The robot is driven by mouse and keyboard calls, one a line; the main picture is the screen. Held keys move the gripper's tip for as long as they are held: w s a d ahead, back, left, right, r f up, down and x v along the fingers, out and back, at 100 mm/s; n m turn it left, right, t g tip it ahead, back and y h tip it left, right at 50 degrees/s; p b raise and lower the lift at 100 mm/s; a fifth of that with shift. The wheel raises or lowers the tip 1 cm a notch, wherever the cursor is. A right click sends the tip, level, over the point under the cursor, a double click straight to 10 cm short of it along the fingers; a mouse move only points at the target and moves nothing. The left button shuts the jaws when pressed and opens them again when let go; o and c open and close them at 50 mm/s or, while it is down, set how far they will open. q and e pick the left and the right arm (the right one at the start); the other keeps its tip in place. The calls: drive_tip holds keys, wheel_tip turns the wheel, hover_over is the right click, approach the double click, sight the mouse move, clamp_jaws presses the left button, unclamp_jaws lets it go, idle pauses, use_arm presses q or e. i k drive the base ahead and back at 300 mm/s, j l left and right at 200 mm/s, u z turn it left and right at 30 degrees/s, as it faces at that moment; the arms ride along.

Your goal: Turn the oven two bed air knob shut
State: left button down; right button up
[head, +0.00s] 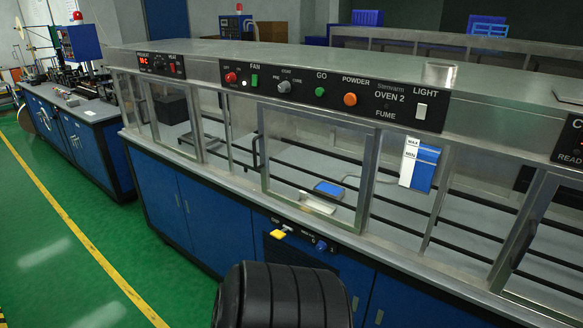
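The oven labelled OVEN 2 (389,97) is a long steel-framed bench with glass windows and blue cabinets below. A small dark panel (300,236) is set under its front counter edge. This panel carries a yellow control (278,234) on the left and a blue knob (321,245) on the right. The lettering beside them is too small to read, so I cannot tell which is the bed air knob or how it is turned. Neither of my grippers is in view.
The upper panel has a red button (231,78), a grey selector knob (284,87), a green light (319,91), an orange knob (350,99) and a light switch (421,111). Green floor (60,230) with a yellow line is clear at left. Another bench (88,112) stands beyond.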

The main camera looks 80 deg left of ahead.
sight(322, 245)
drive_tip(key=u, duration=2.6)
